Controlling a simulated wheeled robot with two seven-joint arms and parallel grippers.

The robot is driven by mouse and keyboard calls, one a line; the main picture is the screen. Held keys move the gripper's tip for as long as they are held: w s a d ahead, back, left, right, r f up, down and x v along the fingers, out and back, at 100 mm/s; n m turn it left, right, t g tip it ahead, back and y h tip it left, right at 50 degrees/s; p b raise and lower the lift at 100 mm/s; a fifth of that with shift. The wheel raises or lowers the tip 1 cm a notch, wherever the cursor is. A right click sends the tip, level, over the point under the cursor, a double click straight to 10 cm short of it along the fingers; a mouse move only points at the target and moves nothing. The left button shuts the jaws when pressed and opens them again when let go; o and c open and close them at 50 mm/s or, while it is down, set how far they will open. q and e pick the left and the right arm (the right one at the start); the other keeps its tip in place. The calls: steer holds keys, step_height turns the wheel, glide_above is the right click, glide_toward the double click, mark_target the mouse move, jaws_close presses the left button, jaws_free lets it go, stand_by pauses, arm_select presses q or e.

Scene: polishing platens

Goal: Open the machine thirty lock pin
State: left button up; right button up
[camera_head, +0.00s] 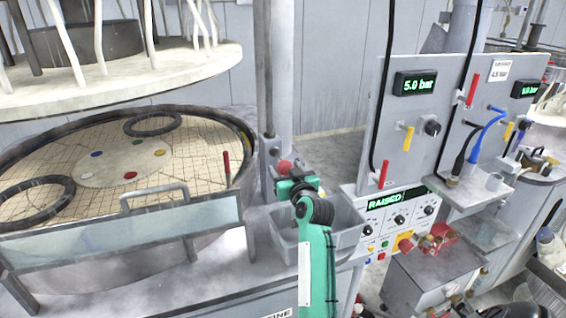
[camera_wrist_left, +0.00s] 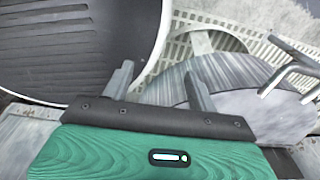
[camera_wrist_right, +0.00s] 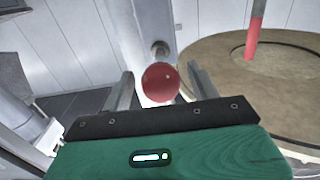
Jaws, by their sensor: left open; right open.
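The lock pin shows as a red ball knob (camera_head: 284,167) beside the foot of the grey upright column in the head view. In the right wrist view the red knob (camera_wrist_right: 160,82) lies in line with the gap between my right gripper's fingers (camera_wrist_right: 160,72), on a small metal mount. My right gripper (camera_head: 287,179) is open at the knob; contact cannot be told. Its green arm hides part of the area below. My left gripper (camera_wrist_left: 158,76) is open and empty in the left wrist view and does not show in the head view.
The round platen (camera_head: 90,190) with black rings and a red-topped rod (camera_head: 227,168) stands left. A raised white disc (camera_head: 110,85) hangs above it. A grey bin (camera_head: 345,225) sits behind my right wrist. A control panel (camera_head: 398,212) reading RAISED stands right.

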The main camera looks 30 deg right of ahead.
steer(key=shift+x, duration=1.35)
jaws_close()
steer(key=shift+s+a+p, duration=0.2)
steer(key=shift+s+p, duration=0.3)
steer(key=shift+p, duration=0.05)
steer(key=shift+w+f, duration=0.1)
steer(key=shift+f, duration=0.05)
